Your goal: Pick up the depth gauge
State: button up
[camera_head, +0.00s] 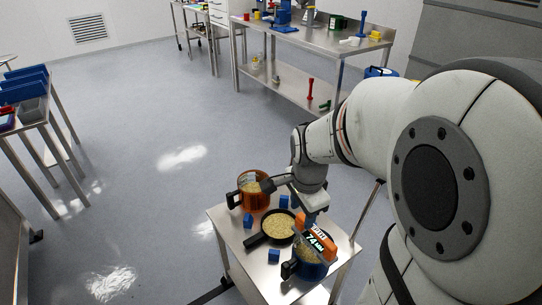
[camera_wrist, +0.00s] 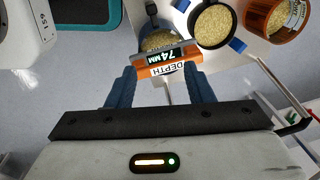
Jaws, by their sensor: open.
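The depth gauge (camera_head: 318,240) is orange with a dark "74 MM" display. It sits at a blue pot (camera_head: 309,270) of grain on the steel table (camera_head: 230,238). In the wrist view the gauge (camera_wrist: 166,62) shows its "DEPTH" label and lies across the near side of the pot, just ahead of my gripper (camera_wrist: 160,88). My gripper's blue fingers are apart, one towards each end of the gauge, with nothing held between them. In the head view my gripper (camera_head: 307,214) is just above and behind the gauge. Whether the fingers touch it, I cannot tell.
A black pan (camera_head: 263,238) of grain and an orange pot (camera_head: 254,192) of grain stand close by, with small blue blocks (camera_head: 274,256) around them. A long steel bench (camera_head: 300,38) is at the back. A rack with blue bins (camera_head: 24,82) stands left. The floor between is clear.

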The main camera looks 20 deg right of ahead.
aim_at(316, 229)
jog(key=w+d+f+m, duration=0.1)
jog(key=d+f+m, duration=0.1)
jog(key=m, duration=0.3)
jog(key=w+d+f+m, duration=0.2)
jog(key=f+m, duration=0.2)
jog(key=m, duration=0.1)
jog(key=w+d+f+m+g, duration=0.1)
jog(key=d+f+m, duration=0.1)
jog(key=f+m, duration=0.1)
jog(key=shift+w+d+f+m, duration=0.1)
jog(key=shift+w+d+m, duration=0.2)
jog(key=shift+m, duration=0.6)
jog(key=shift+d+f+m, duration=0.25)
jog(key=shift+m, duration=0.15)
jog(key=shift+d+f, duration=0.1)
jog(key=shift+f, duration=0.2)
notch_tip(316, 229, down, 7)
jog(key=shift+s+f, duration=0.15)
jog(key=shift+f, duration=0.05)
jog(key=shift+c, duration=0.5)
grip_shut()
